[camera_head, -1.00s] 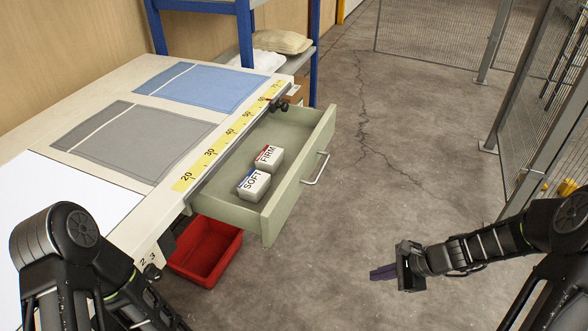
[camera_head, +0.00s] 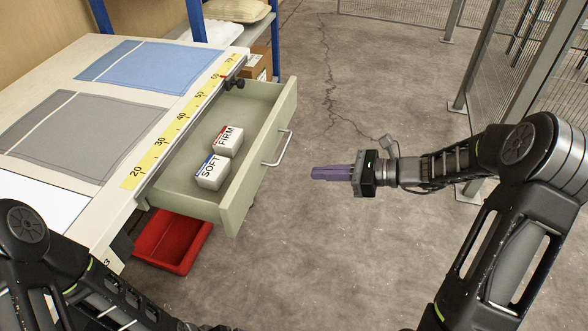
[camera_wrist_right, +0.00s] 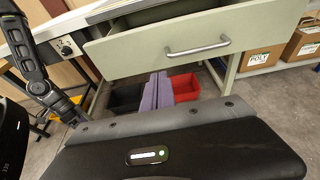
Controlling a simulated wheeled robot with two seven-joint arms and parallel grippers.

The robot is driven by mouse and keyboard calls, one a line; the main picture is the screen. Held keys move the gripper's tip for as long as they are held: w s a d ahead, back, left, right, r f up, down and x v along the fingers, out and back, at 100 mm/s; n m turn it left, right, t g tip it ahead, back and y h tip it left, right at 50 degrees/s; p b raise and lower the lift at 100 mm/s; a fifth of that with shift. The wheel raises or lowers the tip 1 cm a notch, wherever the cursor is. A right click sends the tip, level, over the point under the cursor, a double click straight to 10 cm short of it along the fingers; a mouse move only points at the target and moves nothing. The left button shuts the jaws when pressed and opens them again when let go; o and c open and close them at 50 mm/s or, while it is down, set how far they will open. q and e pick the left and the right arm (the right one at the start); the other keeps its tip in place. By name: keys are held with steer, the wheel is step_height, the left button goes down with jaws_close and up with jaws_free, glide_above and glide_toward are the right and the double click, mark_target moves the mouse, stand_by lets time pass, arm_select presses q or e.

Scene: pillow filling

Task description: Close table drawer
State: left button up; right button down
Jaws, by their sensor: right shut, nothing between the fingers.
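The pale green table drawer (camera_head: 247,178) is pulled out from the table's front edge, with a silver bar handle (camera_head: 278,148) on its front. Two small blocks, labelled FIRM (camera_head: 229,141) and SOFT (camera_head: 212,172), lie inside it. My right gripper (camera_head: 318,173), with purple fingers, is shut and empty to the right of the drawer front, apart from it. In the right wrist view the fingers (camera_wrist_right: 158,90) point towards the drawer front (camera_wrist_right: 130,50), below the handle (camera_wrist_right: 197,49). My left arm shows at the lower left, but its gripper is out of view.
The table (camera_head: 105,210) carries a blue cloth (camera_head: 150,65), a grey cloth (camera_head: 75,130) and a yellow ruler strip (camera_head: 160,150). A red bin (camera_head: 172,243) stands under the drawer. A wire fence (camera_head: 505,60) stands at the right; the floor between is clear.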

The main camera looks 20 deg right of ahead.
glide_toward(226, 161)
steer(key=s+d+f, duration=0.2)
steer(key=d, duration=0.1)
steer(key=shift+s+d+f, duration=0.15)
steer(key=shift+d+f, duration=0.1)
steer(key=shift+f, duration=0.05)
steer(key=shift+w+a, duration=0.35)
steer(key=shift+a, duration=0.2)
steer(key=shift+a, duration=0.1)
steer(key=w+a+b, duration=0.1)
steer(key=w+a, duration=0.1)
steer(key=a, duration=0.1)
steer(key=w+a, duration=0.2)
steer(key=a, duration=0.1)
steer(key=w+a+b, duration=0.1)
steer(key=w+a, duration=0.1)
steer(key=a, duration=0.2)
steer(key=shift+w+f+b, duration=0.1)
steer(key=shift+w+b, duration=0.1)
steer(key=shift+b, duration=0.15)
steer(key=w+a, duration=0.2)
steer(key=a, duration=0.1)
steer(key=w+a, duration=0.2)
steer(key=a, duration=0.1)
steer(key=w+a, duration=0.2)
steer(key=a, duration=0.1)
steer(key=shift+a, duration=0.15)
steer(key=shift+w+a, duration=0.3)
steer(key=shift+a, duration=0.2)
steer(key=shift+r, duration=0.4)
